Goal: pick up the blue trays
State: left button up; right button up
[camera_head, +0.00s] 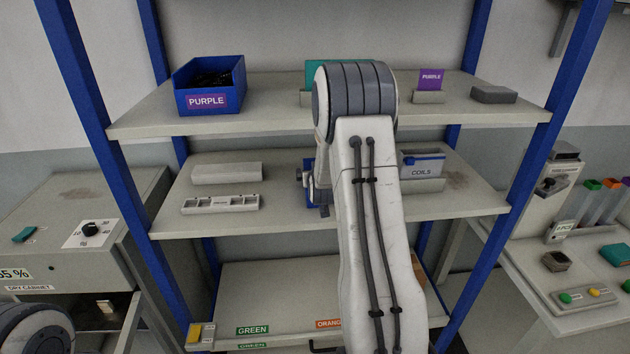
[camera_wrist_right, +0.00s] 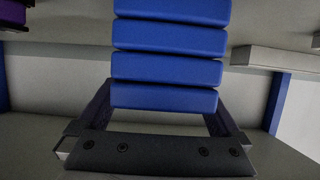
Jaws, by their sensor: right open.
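A stack of several flat blue trays (camera_wrist_right: 168,70) fills the upper middle of the right wrist view. In the head view only a small part of the blue stack (camera_head: 309,164) shows on the middle shelf, mostly hidden by my right arm. My right gripper (camera_wrist_right: 162,98) is open, with one finger on each side of the lowest visible tray's near edge. Whether the fingers touch the tray cannot be told. In the head view my right gripper (camera_head: 319,190) is at the middle shelf, partly hidden by its own arm. My left gripper is not in view.
The middle shelf (camera_head: 280,222) also holds grey blocks (camera_head: 226,172) on the left and a grey COILS box (camera_head: 421,172) on the right. A blue PURPLE bin (camera_head: 209,84) stands on the upper shelf. Blue posts (camera_head: 80,90) frame the rack.

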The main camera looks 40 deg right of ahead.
jog(key=c, duration=1.3)
grip_shut()
jog(key=shift+r, duration=0.2)
